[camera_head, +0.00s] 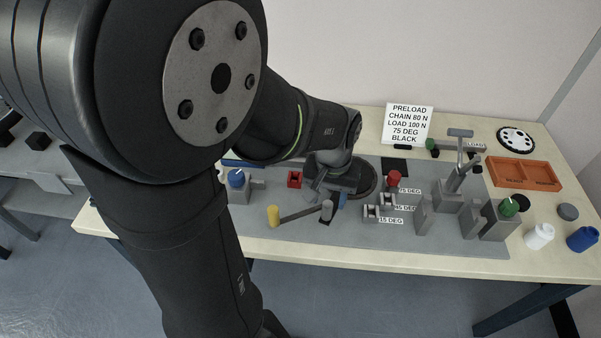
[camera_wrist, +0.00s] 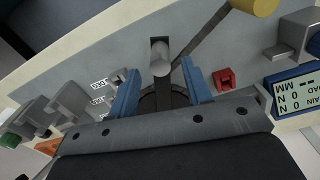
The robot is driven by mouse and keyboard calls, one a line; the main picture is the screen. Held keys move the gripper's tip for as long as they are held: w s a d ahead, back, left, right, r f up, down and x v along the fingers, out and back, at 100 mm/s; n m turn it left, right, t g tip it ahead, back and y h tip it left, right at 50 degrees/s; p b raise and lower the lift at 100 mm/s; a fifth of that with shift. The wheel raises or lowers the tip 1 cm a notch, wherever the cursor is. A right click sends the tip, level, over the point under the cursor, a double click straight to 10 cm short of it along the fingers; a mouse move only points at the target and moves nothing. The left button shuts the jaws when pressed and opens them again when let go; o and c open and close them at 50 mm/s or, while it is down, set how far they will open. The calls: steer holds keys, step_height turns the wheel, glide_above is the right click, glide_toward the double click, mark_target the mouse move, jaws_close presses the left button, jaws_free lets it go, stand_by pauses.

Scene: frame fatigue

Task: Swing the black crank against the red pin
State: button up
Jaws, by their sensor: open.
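The black crank (camera_wrist: 163,88) shows in the wrist view as a short dark arm with an upright grey cylindrical handle (camera_wrist: 160,58). My gripper (camera_wrist: 159,70) is open, its two blue fingers on either side of the crank, near the handle; I cannot tell whether they touch it. In the head view the handle (camera_head: 327,208) stands just in front of my gripper (camera_head: 328,192), and the crank's hub is mostly hidden by my wrist. The red pin (camera_head: 393,178) is a round red knob near the degree labels, right of my gripper. I cannot make it out in the wrist view.
A yellow knob (camera_head: 273,215) ends a dark bar to the left. A red block (camera_head: 294,179) and a blue knob (camera_head: 236,178) are left of the hub. Grey stop blocks (camera_head: 371,212), a clamp with a T-handle (camera_head: 459,150) and an orange tray (camera_head: 522,174) are right. A sign reads "75 DEG BLACK".

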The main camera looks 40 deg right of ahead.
mark_target(328, 204)
steer(key=shift+f, duration=2.6)
